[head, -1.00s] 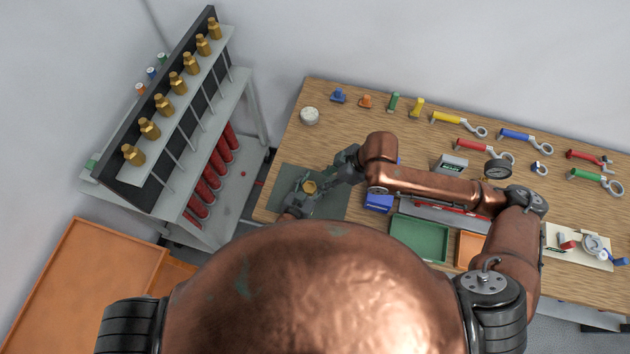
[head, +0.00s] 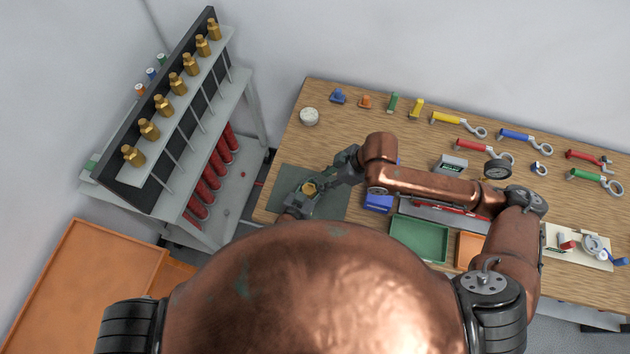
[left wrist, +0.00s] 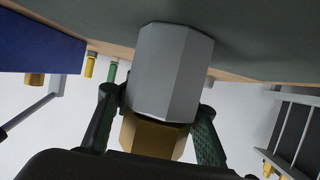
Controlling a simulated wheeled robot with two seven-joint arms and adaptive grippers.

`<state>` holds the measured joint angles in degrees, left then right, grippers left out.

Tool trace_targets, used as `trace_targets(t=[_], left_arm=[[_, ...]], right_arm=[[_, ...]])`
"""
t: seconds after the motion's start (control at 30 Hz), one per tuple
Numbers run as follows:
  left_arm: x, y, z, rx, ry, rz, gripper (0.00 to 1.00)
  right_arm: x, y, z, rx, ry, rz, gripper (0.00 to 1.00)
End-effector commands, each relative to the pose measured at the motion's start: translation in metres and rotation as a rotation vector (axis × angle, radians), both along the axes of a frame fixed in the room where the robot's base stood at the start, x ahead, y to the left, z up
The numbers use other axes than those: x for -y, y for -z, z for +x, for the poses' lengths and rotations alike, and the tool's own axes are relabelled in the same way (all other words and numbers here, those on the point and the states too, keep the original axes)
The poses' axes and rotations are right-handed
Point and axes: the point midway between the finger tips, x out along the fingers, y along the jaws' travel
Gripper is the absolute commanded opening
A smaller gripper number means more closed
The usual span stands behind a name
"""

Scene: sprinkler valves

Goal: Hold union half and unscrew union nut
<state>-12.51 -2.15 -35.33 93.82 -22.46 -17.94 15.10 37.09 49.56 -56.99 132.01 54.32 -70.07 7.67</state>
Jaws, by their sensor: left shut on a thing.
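A brass hex nut (head: 309,188) stands on the dark mat (head: 284,177) at the table's left end. In the left wrist view, the brass nut (left wrist: 152,138) adjoins a larger silver hex part (left wrist: 168,75). My left gripper (head: 298,202) comes in low at the left. Its fingers (left wrist: 157,112) flank the silver part's end at the brass nut and are shut on it. My right gripper (head: 333,177) reaches in from the right beside the brass nut. Its fingertips are too small to tell open from shut.
A blue box (head: 379,202), a green tray (head: 419,239) and an orange tray (head: 470,247) lie right of the mat under my right arm. Several coloured tools line the table's back. A rack with brass sprinkler heads (head: 163,104) stands at left. A white round item (head: 309,116) sits behind the mat.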

Motion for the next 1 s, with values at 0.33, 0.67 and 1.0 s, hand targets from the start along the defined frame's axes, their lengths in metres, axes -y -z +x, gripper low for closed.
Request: trace_targets(t=[0.33,0.67,1.0], left_arm=[[0.0009,-0.0008,0.0,0.001,0.001,-0.002,0.0],[0.0008,-0.0005,0.0,0.001,0.001,-0.001,0.32],[0.0006,-0.0003,0.0,0.001,0.001,-0.001,0.53]], right_arm=[[0.0,0.0,0.0,0.0,0.0,0.0,0.29],[0.0,0.0,0.0,0.0,0.0,0.0,0.29],[0.0,0.0,0.0,0.0,0.0,0.0,0.29]])
